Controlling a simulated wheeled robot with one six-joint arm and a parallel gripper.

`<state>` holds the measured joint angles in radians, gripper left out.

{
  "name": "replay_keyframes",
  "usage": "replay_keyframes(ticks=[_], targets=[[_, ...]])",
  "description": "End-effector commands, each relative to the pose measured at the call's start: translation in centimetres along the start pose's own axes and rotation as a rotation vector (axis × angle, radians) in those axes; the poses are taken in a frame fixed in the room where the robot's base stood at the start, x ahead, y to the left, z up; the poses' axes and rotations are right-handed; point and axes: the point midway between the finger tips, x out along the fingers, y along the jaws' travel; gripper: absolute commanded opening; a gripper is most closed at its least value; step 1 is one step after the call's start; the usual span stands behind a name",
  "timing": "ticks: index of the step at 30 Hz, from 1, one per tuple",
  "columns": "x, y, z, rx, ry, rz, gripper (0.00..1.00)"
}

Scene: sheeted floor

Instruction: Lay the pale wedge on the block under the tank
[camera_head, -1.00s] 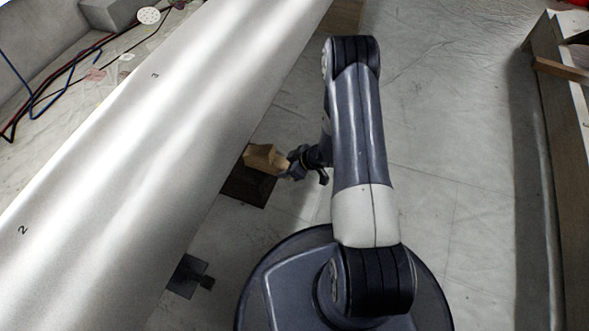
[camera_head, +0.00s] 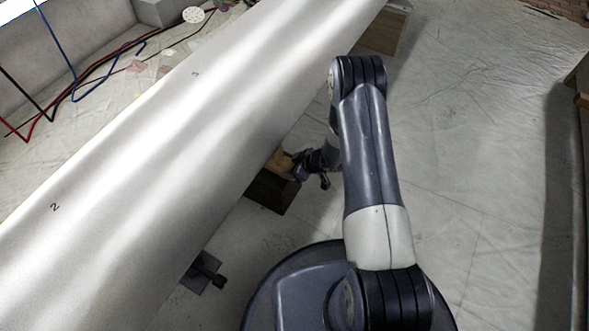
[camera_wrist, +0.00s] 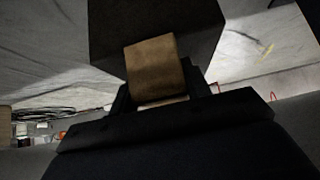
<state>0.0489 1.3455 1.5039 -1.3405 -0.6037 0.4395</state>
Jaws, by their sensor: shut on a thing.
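The tank (camera_head: 150,130) is a long silver cylinder slanting across the head view. The dark brown block (camera_head: 271,193) stands on the floor beneath its right edge, with its far side hidden by the tank. My gripper (camera_head: 296,167) is shut on the pale wedge (camera_head: 281,160), beside the tank's edge and over or at the top of the block. In the wrist view, the wedge (camera_wrist: 155,66) sticks out from the jaws, in front of the dark block (camera_wrist: 105,38). I cannot tell whether the wedge touches the block or the tank.
Another wooden block (camera_head: 385,32) stands by the tank farther back. A dark foot or bracket (camera_head: 204,272) lies near the tank's front part. Red and blue cables (camera_head: 75,90) run on the left beyond the tank. The floor (camera_head: 465,130) right of my arm is clear.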

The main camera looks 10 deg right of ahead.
Motion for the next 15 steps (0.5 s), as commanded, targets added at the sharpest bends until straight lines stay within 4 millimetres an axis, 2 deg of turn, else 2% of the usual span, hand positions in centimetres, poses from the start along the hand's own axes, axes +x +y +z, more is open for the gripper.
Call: replay_keyframes(ticks=[6,7,15], targets=[[-0.01,0.04,-0.07,-0.001,0.001,0.001,0.22],[-0.01,0.04,-0.06,0.0,0.001,0.001,0.48],[-0.01,0.03,-0.03,-0.001,0.0,0.001,0.7]])
